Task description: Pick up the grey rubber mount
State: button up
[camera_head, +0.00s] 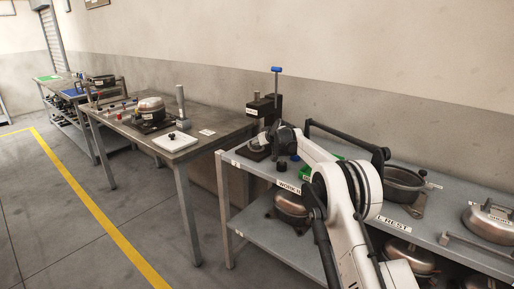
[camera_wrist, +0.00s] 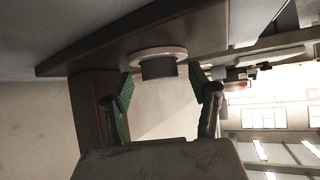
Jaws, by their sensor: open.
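In the wrist view, which looks upside down, a round grey piece (camera_wrist: 158,66) with a pale flange and a darker short cylinder sits against a dark brown plate (camera_wrist: 90,56); it looks like the rubber mount. My gripper (camera_wrist: 161,80) is open, its green-padded fingers on either side of the cylinder, with gaps at both sides. I cannot tell how deep the piece lies between them. In the head view my gripper (camera_head: 268,139) is low at the base of the black hand press (camera_head: 264,108). A small grey round part (camera_head: 256,144) shows there, partly hidden by my gripper.
The press has a blue-tipped lever (camera_head: 276,69). Dark knobs (camera_head: 281,166) and a green item (camera_head: 334,156) lie near on the grey bench (camera_head: 436,226). A black handle frame (camera_head: 345,139) and a metal pot (camera_head: 404,183) stand right. Another table (camera_head: 220,136) is left.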

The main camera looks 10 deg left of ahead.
jog(key=shift+w+a+f, duration=0.1)
jog(key=shift+w+a, duration=0.05)
jog(key=c, duration=1.2)
jog(key=shift+c, duration=0.2)
jog(key=shift+r, duration=0.45)
notch_tip(320, 180, up, 4)
jog(key=shift+f+p, duration=0.2)
jog(key=shift+p, duration=0.2)
jog(key=s+a+r, duration=0.5)
jog(key=s+r, duration=0.1)
jog(key=s, duration=0.4)
jog(key=shift+s+a+r+p, duration=0.15)
jog(key=shift+a+r+p, duration=0.1)
jog(key=shift+a+p, duration=0.1)
